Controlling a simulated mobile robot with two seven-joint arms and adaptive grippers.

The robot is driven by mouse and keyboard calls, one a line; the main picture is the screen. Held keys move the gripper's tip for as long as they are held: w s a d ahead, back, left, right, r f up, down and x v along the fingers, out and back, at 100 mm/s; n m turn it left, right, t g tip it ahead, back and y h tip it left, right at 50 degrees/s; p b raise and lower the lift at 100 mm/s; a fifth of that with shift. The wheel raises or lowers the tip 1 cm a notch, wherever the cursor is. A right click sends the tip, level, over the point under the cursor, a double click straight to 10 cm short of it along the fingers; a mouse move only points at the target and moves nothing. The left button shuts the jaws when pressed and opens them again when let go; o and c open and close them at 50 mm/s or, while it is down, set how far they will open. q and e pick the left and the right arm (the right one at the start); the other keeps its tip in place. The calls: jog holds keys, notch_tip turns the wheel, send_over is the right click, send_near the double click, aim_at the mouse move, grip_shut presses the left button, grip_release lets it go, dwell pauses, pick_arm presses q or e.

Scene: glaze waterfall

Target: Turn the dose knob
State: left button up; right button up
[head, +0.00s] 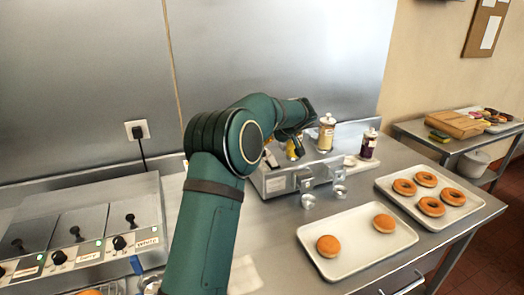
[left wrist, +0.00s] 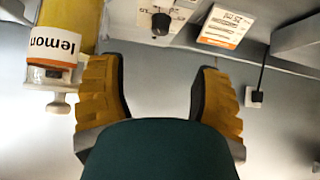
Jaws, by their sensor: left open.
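In the left wrist view a black round knob (left wrist: 161,24) sits on a pale panel with dial markings too small to read; I take it for the dose knob. My left gripper (left wrist: 157,85) is open, with its two yellow-padded fingers apart and nothing between them. The knob shows beyond the gap, apart from both fingers. In the head view my left gripper (head: 291,146) is over the back of a metal machine (head: 275,186), pointing down. My arm hides part of the machine, and I cannot make out the knob there. My right gripper is not in view.
A yellow bottle labelled lemon (left wrist: 52,45) stands close beside one finger. A pale-yellow bottle (head: 326,134) and a purple bottle (head: 368,144) stand right of the gripper. Trays of doughnuts (head: 336,222) (head: 470,206) lie to the right. A lever unit (head: 85,225) stands at left.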

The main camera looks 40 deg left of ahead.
pick_arm(q)
jog(key=x, duration=1.2)
jog(key=shift+a+f+p, duration=0.1)
jog(key=shift+f+p, duration=0.1)
jog(key=shift+p, duration=0.1)
grip_shut()
